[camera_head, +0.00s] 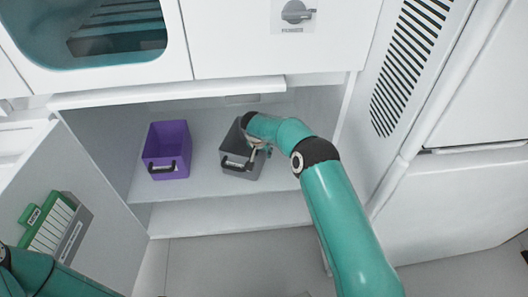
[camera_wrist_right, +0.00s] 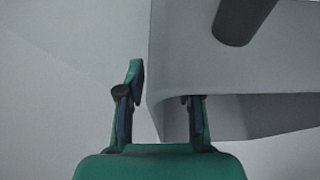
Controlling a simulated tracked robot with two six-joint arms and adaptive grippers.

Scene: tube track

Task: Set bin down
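A dark grey bin (camera_head: 236,166) with a black front handle stands on the cabinet shelf (camera_head: 205,186). My right gripper (camera_head: 258,147) is at the bin's right side, and the arm partly hides that side. In the right wrist view, the gripper's fingers (camera_wrist_right: 162,92) are spread apart. A grey wall edge of the bin (camera_wrist_right: 215,70) lies between and in front of them, and hides the right fingertip. The bin's black handle (camera_wrist_right: 242,18) shows at the top. Contact with the bin is unclear. Only part of my left arm shows at lower left; its gripper is not in view.
A purple bin (camera_head: 166,144) with a black handle stands to the left on the same shelf. The open cabinet door (camera_head: 92,215) is at left, with a green and white holder (camera_head: 50,222) on it. A vented white panel (camera_head: 405,70) stands right of the cabinet.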

